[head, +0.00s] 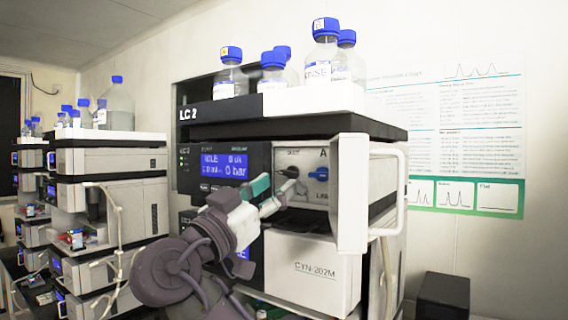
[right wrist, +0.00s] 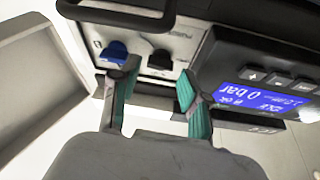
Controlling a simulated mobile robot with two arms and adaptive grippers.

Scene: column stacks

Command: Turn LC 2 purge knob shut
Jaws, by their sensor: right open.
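The LC 2 stack (head: 225,112) stands in the middle of the head view. Its panel carries a black knob (head: 291,172) and, to its right, a blue knob (head: 319,174). The small labels do not clearly tell which is the purge knob. In the right wrist view the black knob (right wrist: 160,59) lies just ahead of the fingertips and the blue knob (right wrist: 114,51) is left of it. My right gripper (head: 272,191) is open in front of the panel, its teal fingers (right wrist: 157,88) apart with nothing between them. My left gripper is not in view.
A lit display (head: 224,165) reading 0 bar is left of the knobs. An open white door (head: 351,195) stands out at the panel's right. Blue-capped bottles (head: 325,58) stand on top. Other stacks (head: 110,165) are at left, and a dark box (head: 442,295) is at lower right.

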